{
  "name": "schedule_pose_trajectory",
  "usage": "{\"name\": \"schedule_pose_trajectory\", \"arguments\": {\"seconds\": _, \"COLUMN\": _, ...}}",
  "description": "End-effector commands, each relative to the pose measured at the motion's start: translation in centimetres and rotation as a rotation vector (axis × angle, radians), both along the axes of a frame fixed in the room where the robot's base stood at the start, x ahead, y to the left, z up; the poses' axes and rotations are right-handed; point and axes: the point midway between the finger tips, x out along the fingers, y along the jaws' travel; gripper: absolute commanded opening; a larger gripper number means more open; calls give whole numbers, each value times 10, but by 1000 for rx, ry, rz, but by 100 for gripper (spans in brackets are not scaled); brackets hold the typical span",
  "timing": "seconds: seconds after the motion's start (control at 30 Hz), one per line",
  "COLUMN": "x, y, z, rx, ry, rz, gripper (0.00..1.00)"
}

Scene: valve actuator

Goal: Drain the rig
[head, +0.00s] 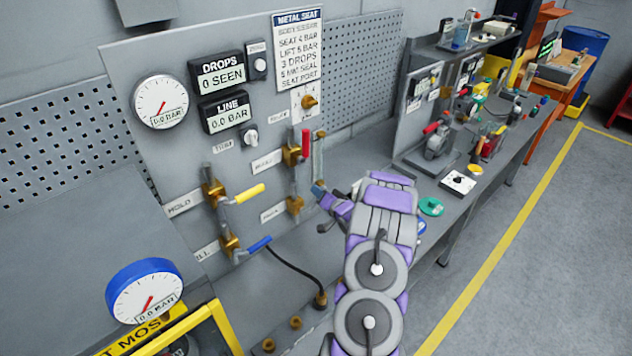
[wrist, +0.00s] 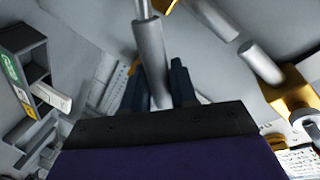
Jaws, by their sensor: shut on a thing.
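The rig panel (head: 180,70) stands upright with gauges and valves. One valve has a red lever (head: 305,142) pointing up. Below it is a brass valve (head: 295,205) with a label too small to read. A yellow lever (head: 249,193) sits by HOLD and a blue lever (head: 253,245) below it; both stick out from the panel. My gripper (head: 322,196) is right of the lower brass valve. In the wrist view my gripper (wrist: 160,82) has its dark jaws closed on a grey metal rod (wrist: 152,45). Which fitting the rod belongs to is unclear.
The DROPS display (head: 221,72) reads 0 SEEN, the LINE display (head: 228,111) 0.0 BAR. A blue-rimmed gauge (head: 145,290) also reads 0.0 BAR. A black hose (head: 295,268) runs below the valves. A cluttered bench (head: 470,170) stands right; the floor (head: 540,260) beyond is clear.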

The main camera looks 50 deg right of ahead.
Motion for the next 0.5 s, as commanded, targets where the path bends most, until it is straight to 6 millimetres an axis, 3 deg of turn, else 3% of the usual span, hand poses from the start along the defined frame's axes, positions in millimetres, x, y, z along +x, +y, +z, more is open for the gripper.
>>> {"name": "schedule_pose_trajectory", "arguments": {"seconds": 0.07, "x": -2, "y": -9, "z": 3, "rx": 64, "ry": -11, "rz": -9, "gripper": 0}}
{"name": "schedule_pose_trajectory", "arguments": {"seconds": 0.5, "x": -4, "y": -22, "z": -34, "rx": 465, "ry": -56, "rz": -8, "gripper": 0}}
